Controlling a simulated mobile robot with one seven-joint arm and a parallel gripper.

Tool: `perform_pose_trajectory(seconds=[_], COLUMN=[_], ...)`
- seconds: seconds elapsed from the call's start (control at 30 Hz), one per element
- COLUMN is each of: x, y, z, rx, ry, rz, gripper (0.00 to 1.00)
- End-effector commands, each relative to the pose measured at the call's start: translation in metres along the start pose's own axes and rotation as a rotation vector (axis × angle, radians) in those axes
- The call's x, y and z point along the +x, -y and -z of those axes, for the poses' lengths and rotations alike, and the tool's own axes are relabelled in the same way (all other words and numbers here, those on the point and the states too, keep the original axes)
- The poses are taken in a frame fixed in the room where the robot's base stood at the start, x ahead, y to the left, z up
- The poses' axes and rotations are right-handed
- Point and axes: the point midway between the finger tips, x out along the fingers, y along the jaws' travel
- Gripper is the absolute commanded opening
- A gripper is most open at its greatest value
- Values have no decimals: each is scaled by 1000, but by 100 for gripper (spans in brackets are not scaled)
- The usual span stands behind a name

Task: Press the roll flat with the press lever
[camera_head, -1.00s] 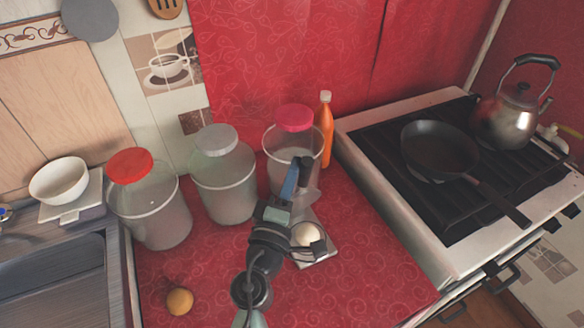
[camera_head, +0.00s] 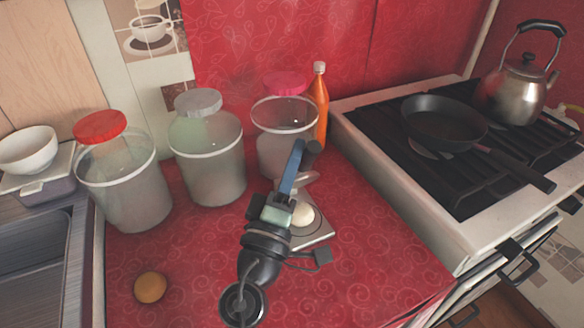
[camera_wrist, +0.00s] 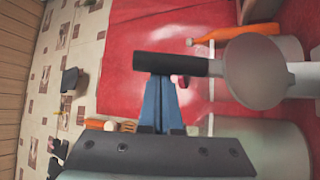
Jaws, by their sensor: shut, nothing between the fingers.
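The pale round roll (camera_head: 303,213) sits on the light grey base plate (camera_head: 318,234) of the press, on the red counter, partly hidden by my gripper. The press lever's black handle (camera_head: 314,148) stands raised behind it and also shows in the wrist view (camera_wrist: 165,65). The round grey pressing disc (camera_wrist: 262,70) joins the handle at the right in the wrist view. My gripper (camera_head: 297,148) is shut and empty, its blue fingers beside the handle. In the wrist view the fingertips (camera_wrist: 160,80) overlap the handle's edge; I cannot tell whether they touch it.
Clear jars with red (camera_head: 100,126), grey (camera_head: 198,103) and pink (camera_head: 286,84) lids stand behind and left. An orange bottle (camera_head: 318,108) stands behind the press. The stove with a pan (camera_head: 443,122) is at right.

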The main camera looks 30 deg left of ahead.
Motion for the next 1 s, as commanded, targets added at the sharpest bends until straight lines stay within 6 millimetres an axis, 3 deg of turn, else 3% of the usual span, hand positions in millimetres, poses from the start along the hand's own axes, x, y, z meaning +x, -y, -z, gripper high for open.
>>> perform_pose_trajectory(seconds=[0.6, 1.0], x=[-60, -76], y=[30, 44], z=[-52, -66], rx=[-4, -4], ry=[5, 5], rz=[2, 2], gripper=[0, 0])
